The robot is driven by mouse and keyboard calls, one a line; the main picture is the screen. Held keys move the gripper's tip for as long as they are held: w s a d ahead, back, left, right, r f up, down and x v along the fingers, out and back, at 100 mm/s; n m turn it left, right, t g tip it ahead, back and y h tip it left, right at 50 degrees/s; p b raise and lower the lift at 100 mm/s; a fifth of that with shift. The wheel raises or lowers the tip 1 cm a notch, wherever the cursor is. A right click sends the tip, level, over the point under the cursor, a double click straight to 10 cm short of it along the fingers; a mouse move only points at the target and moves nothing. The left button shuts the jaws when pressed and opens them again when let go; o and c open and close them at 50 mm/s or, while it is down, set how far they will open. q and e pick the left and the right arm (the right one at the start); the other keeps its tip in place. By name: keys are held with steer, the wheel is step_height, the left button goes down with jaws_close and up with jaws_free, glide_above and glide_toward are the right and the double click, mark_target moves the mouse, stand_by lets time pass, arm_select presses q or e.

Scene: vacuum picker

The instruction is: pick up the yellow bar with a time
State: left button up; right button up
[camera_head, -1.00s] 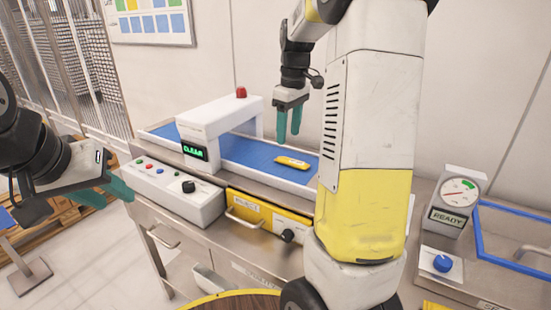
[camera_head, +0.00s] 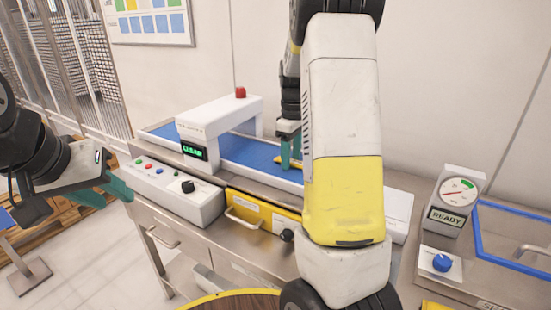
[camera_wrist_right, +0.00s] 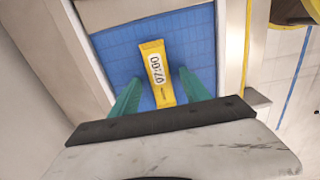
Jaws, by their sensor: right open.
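The yellow bar (camera_wrist_right: 157,72) lies on the blue conveyor belt (camera_wrist_right: 112,50) in the right wrist view, with a white label reading 07:00. In the head view only a bit of the bar (camera_head: 278,159) shows beside the fingers. My right gripper (camera_wrist_right: 161,92) is open, with one green finger on each side of the bar's near part. Both fingers look apart from the bar. In the head view the right gripper (camera_head: 289,157) is low over the belt, partly hidden by my own arm. My left gripper (camera_head: 118,190) is at the left, away from the belt; its finger gap is unclear.
A white arch with a CLEAR display (camera_head: 194,152) and red lamp (camera_head: 240,92) spans the belt left of my right gripper. A button box (camera_head: 175,190) stands in front. A READY gauge (camera_head: 452,200) and blue-rimmed tray (camera_head: 478,232) stand at the right.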

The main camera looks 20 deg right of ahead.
jaws_close()
steer(key=shift+r, duration=0.15)
